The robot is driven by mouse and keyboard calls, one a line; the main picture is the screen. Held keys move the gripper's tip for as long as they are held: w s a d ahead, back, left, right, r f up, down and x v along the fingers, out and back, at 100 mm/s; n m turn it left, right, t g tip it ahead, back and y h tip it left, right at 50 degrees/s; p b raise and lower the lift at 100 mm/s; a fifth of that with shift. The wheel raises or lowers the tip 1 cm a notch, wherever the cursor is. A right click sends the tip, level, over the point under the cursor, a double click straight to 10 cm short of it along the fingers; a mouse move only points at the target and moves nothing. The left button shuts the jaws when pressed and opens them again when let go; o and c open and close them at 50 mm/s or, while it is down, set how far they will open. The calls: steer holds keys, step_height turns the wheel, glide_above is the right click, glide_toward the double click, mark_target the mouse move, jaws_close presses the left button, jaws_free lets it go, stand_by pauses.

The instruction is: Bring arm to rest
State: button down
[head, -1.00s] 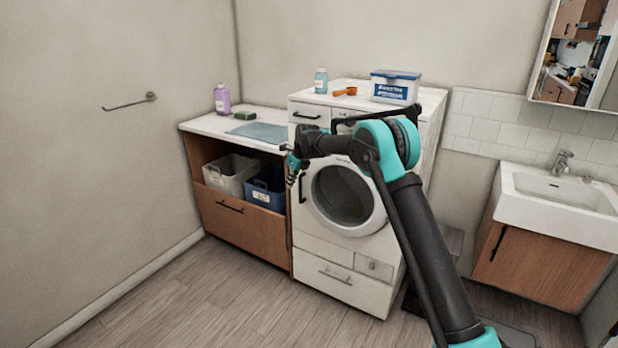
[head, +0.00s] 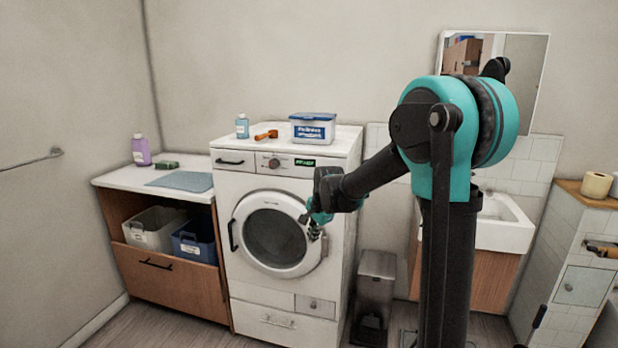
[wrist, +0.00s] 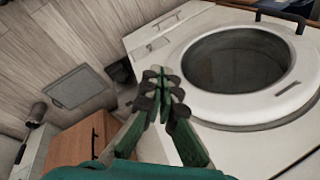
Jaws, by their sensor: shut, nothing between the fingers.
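My gripper (head: 314,226) hangs at the end of my bent arm, in front of the right side of the washing machine's round door in the head view. In the wrist view my gripper (wrist: 160,88) has its green fingers together with nothing between them. The washing machine (head: 226,200) stands behind it, and its door (wrist: 200,112) fills the upper right of the wrist view. I cannot tell the exact gap between my fingers and the machine.
A wooden cabinet (head: 165,284) with baskets stands left of the machine. A pedal bin (head: 376,285) and a sink (head: 508,232) are to the right. A blue-lidded box (head: 312,130), an orange scoop (head: 266,135) and a bottle (head: 242,127) sit on the machine.

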steer(key=s+d+f+n, duration=0.3)
steer(key=s+d, duration=0.3)
steer(key=s, duration=0.3)
steer(key=s+d+f+n+h, duration=0.1)
steer(key=s+d+f+n, duration=0.2)
steer(key=s+d, duration=0.3)
steer(key=s+d+f+n+h, duration=0.1)
steer(key=s+d+f+n, duration=0.2)
steer(key=s, duration=1.1)
steer(key=d+n, duration=0.1)
steer(key=d, duration=0.2)
steer(key=shift+n+t, duration=0.3)
steer(key=c, duration=2.3)
jaws_free()
